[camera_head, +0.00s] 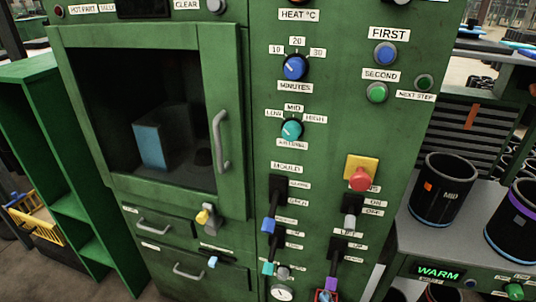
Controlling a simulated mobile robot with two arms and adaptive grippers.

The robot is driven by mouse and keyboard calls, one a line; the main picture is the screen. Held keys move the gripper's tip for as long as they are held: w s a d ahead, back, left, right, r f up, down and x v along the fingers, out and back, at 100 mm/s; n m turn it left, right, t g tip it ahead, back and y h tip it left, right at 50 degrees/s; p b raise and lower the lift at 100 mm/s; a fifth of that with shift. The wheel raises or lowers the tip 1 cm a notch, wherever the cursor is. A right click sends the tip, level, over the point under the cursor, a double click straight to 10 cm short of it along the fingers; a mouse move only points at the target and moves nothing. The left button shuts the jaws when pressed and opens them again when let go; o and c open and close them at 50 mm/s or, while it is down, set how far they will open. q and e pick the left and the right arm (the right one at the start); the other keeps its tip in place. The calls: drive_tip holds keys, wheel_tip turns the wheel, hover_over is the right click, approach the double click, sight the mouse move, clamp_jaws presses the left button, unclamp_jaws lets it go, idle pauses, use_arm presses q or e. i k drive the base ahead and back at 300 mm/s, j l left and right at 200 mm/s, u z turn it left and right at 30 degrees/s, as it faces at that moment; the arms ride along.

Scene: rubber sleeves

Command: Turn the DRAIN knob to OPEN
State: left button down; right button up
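I cannot read the word DRAIN anywhere, so I cannot tell which control is the DRAIN knob. The green machine (232,30) fills the middle of the head view. Low on it, near the drawers, are a yellow knob (203,217) and a small light-blue handle (213,262); their labels are too small to read. On the right panel are a blue MINUTES knob (294,67) and a teal LOW/MID/HIGH knob (291,129). Lower down are several levers with coloured ends, including a blue one (268,225) under MOULD. Neither of my grippers is in view.
The machine's windowed door (150,110) is shut, with a handle (221,142). A red emergency-style button (360,178) sits on a yellow plate. Green shelving (70,208) stands left. A bench (450,240) with black sleeves (445,190) and a WARM display stands right.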

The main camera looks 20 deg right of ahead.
sight(283, 272)
drive_tip(key=j+z, duration=0.25)
drive_tip(key=z, duration=0.15)
drive_tip(key=k+j+z, duration=0.1)
drive_tip(key=z, duration=0.3)
drive_tip(key=k+j+z, duration=0.1)
drive_tip(key=j+z, duration=0.3)
drive_tip(key=k+j, duration=0.2)
drive_tip(key=j, duration=0.15)
drive_tip(key=k+j, duration=0.45)
drive_tip(key=j, duration=0.2)
